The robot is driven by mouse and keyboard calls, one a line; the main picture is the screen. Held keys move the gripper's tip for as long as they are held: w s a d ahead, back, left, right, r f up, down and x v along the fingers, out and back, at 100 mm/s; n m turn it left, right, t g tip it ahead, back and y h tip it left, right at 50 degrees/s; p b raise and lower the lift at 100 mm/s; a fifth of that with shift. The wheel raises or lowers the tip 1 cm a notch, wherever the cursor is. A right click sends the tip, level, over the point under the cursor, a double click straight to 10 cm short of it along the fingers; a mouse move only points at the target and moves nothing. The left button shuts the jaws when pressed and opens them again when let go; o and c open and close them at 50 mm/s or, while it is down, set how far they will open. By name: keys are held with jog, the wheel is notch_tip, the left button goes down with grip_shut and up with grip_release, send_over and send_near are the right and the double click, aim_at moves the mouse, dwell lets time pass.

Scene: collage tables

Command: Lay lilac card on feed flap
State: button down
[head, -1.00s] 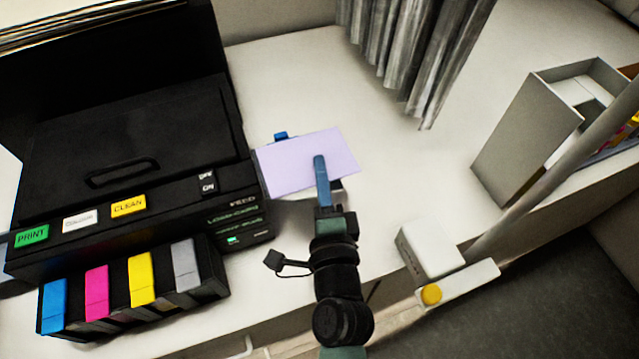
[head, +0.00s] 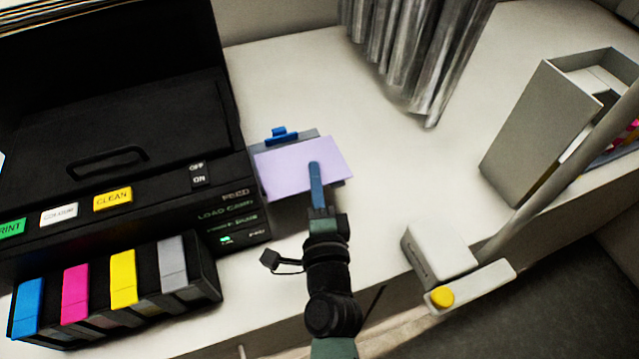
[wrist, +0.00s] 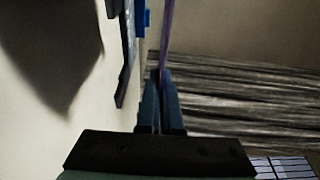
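The lilac card (head: 285,172) is held flat by one edge in my gripper (head: 315,170), whose blue fingers are closed on it. In the wrist view the card (wrist: 167,35) shows edge-on as a thin purple strip between the fingertips (wrist: 161,78). The feed flap (head: 297,138) is a dark grey plate at the printer's right side with a blue guide (head: 280,133) at its back. The card covers most of the flap in the head view. The wrist view shows the flap (wrist: 129,50) apart from the card, with a gap between them.
The black printer (head: 125,160) stands at left, with colored ink tanks (head: 122,280) in front. A grey curtain (head: 415,60) hangs behind. A grey file box (head: 530,135) and a white device with a yellow button (head: 440,250) are at right. The white tabletop between is clear.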

jog(key=w+f+b, duration=0.1)
jog(key=w+a+f+b, duration=0.1)
jog(key=f, duration=0.1)
jog(key=shift+w, duration=0.3)
jog(key=shift+f+b, duration=0.85)
jog(key=shift+b, duration=0.15)
jog(key=c, duration=1)
grip_release()
jog(key=shift+s, duration=0.1)
jog(key=s, duration=0.3)
jog(key=s+b, duration=0.1)
jog(key=s, duration=0.3)
jog(key=s+d+b, duration=0.1)
jog(key=s, duration=0.3)
jog(key=shift+s+f, duration=0.15)
jog(key=shift+s+r+b, duration=0.2)
jog(key=shift+s+b, duration=0.2)
jog(key=shift+s, duration=0.35)
